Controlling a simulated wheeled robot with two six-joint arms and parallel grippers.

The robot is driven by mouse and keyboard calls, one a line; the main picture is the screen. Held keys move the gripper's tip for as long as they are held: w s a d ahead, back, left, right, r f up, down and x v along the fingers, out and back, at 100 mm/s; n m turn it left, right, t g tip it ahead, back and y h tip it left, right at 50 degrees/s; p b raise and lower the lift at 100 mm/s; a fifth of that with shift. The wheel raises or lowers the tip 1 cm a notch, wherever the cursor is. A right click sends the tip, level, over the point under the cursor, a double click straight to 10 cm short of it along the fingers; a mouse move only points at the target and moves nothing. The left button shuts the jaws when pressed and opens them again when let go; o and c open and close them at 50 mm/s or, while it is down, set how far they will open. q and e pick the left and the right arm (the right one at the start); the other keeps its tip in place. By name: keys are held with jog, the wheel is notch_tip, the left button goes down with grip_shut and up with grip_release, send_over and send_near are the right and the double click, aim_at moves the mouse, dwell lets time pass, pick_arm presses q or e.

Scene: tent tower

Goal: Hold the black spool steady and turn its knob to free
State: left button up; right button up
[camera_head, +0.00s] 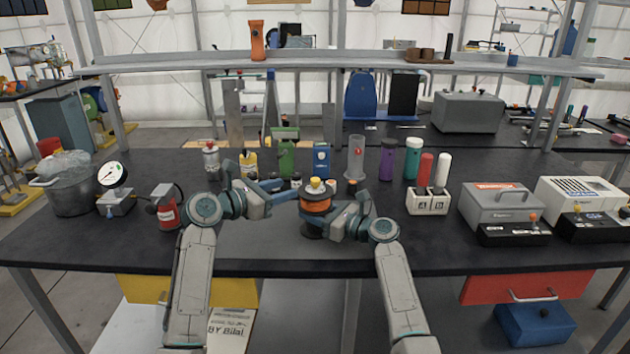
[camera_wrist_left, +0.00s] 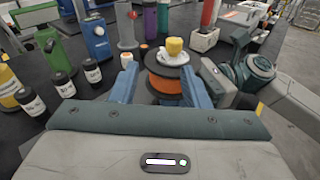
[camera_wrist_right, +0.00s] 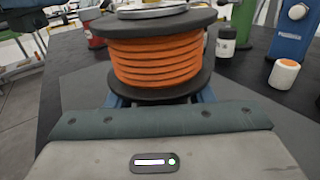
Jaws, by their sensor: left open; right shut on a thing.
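The black spool (camera_head: 312,233) is wound with orange line and stands upright near the middle of the table. Its yellow knob (camera_head: 316,184) sits on a pale disc on top and also shows in the left wrist view (camera_wrist_left: 174,46). My right gripper (camera_head: 328,214) is shut on the spool from the right; in the right wrist view the orange winding (camera_wrist_right: 155,62) fills the space ahead of its fingers. My left gripper (camera_head: 290,186) is open, to the left of the spool. In the left wrist view its two fingers (camera_wrist_left: 158,72) point toward the spool, with the knob beyond their tips.
A red canister (camera_head: 166,208) is at the left. A white block marked A and B (camera_head: 427,204) is at the right. The front table strip is clear.

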aim_at(312, 182)
pick_arm(q)
jog(key=shift+n+t+h, duration=0.5)
jog(key=shift+n, duration=0.1)
jog(key=x, duration=0.3)
jog(key=s+d+x, duration=0.1)
jog(key=x, duration=0.5)
jog(key=shift+s+d, duration=0.1)
jog(key=shift+d, duration=0.2)
grip_shut()
